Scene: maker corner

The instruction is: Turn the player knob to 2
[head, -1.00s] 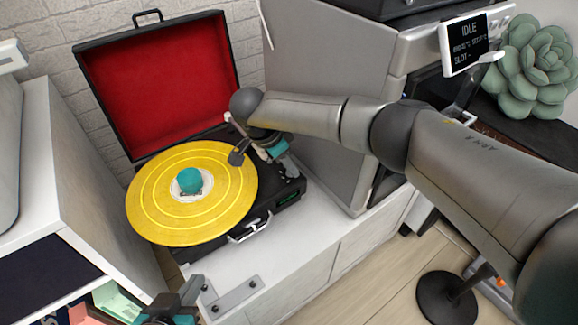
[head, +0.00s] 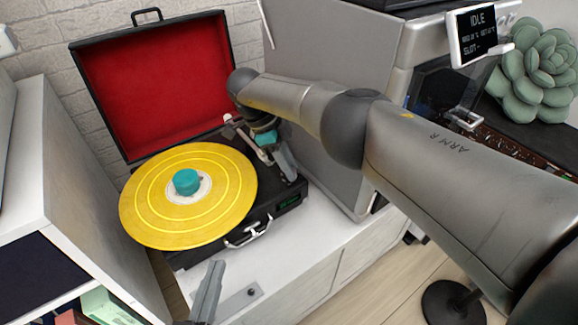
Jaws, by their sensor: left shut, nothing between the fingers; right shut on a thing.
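The record player (head: 225,240) stands open on a white cabinet, with a red-lined lid and a yellow record (head: 215,222) with a teal centre piece (head: 187,181). A small green display (head: 288,203) shows on its front; I cannot read it. My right gripper (head: 289,172) points down at the right end of the player's deck, above the display. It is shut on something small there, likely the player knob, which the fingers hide. My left gripper (head: 214,272) is shut and empty at the bottom, in front of the player.
A large grey machine (head: 335,60) with an "IDLE" screen (head: 476,35) stands close on the right, behind my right arm. A white shelf unit (head: 60,180) is on the left.

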